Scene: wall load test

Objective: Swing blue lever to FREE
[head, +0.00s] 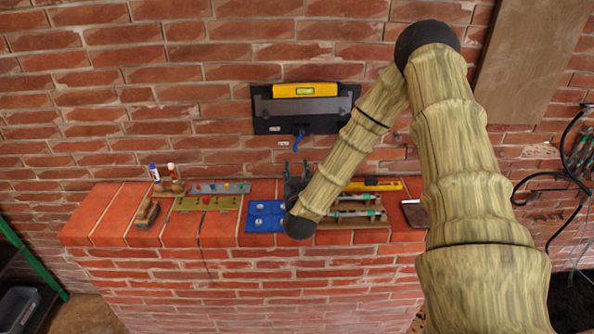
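The blue lever (299,139) hangs at the lower edge of a dark wall plate (262,125), tilted slightly from upright. Small pale labels sit near it, too small to read, so I cannot tell which one says FREE. My gripper (298,167) is below the lever, above the brick ledge, with its fingers pointing up toward the wall. The two fingers look apart with nothing between them. A gap shows in the picture between fingertips and lever. My forearm hides part of the plate's right side.
A yellow level (305,90) sits on the plate. The brick ledge (112,212) carries a blue mat (258,240), a green board (190,204), a wooden block (147,212), markers, a yellow tool (384,185) and a rack of tools. A wooden board (530,60) is on the right wall.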

